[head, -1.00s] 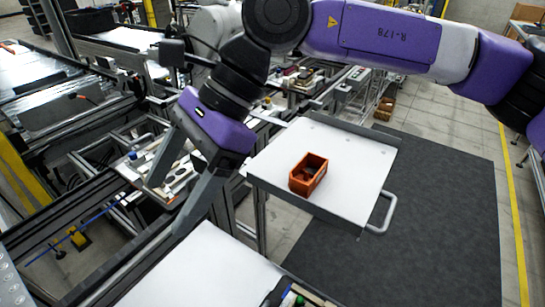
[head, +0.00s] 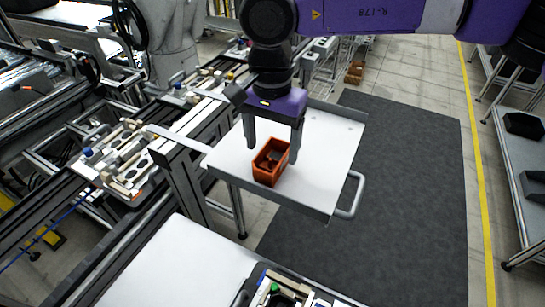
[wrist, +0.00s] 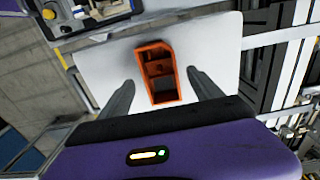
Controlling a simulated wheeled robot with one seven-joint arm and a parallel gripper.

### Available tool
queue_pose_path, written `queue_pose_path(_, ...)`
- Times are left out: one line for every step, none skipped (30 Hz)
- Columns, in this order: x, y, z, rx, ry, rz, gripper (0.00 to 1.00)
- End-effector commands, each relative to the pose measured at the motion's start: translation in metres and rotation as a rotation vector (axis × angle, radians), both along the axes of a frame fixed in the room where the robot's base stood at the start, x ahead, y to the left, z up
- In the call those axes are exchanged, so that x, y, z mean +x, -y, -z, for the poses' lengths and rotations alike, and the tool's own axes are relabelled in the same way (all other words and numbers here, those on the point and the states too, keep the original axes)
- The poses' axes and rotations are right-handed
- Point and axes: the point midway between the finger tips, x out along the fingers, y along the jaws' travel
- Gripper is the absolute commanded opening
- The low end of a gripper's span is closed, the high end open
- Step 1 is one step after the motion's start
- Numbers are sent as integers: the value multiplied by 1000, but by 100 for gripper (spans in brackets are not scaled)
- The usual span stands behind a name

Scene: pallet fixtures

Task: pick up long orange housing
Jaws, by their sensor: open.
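The long orange housing (head: 269,177) is an open-topped box with inner walls. It sits on a white-topped tray table (head: 318,187) in the head view. In the wrist view the housing (wrist: 149,92) stands on the white surface, between and beyond the two fingers. My gripper (head: 271,147) is open and empty, with its fingers pointing down over the far side of the housing. In the wrist view my gripper (wrist: 162,86) has one finger on each side of the housing, with gaps to both. I cannot tell the exact height of the fingertips above the tray.
The tray table has a raised rim and a metal handle (head: 350,196) at right. A fixture pallet with parts (head: 118,158) stands on the conveyor at left. Another white surface (head: 180,265) lies in front. Dark mat (head: 410,180) covers open floor at right.

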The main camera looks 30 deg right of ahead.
Motion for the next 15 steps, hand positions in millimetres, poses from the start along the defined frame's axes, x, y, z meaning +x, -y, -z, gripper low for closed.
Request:
queue_pose_path(0, 0, 4, 2, -3, 0, 75)
queue_pose_path(0, 0, 8, 3, -3, 0, 75)
queue_pose_path(0, 0, 15, 2, -4, 0, 75)
queue_pose_path(0, 1, 19, 1, -2, 0, 75)
queue_pose_path(0, 0, 22, 2, -3, 1, 75)
queue_pose_path(0, 0, 26, 2, -2, 1, 75)
queue_pose_path(0, 0, 28, 2, -2, 1, 75)
queue_pose_path(0, 0, 30, 2, -1, 1, 75)
queue_pose_path(0, 0, 31, 1, -1, 1, 75)
queue_pose_path(1, 0, 31, 1, 0, 1, 75)
queue_pose_path(1, 0, 32, 1, 1, 1, 75)
queue_pose_path(1, 1, 32, 1, 1, 1, 75)
queue_pose_path(1, 1, 32, 1, 1, 1, 75)
queue_pose_path(1, 1, 32, 1, 1, 1, 75)
queue_pose_path(1, 1, 32, 1, 1, 1, 75)
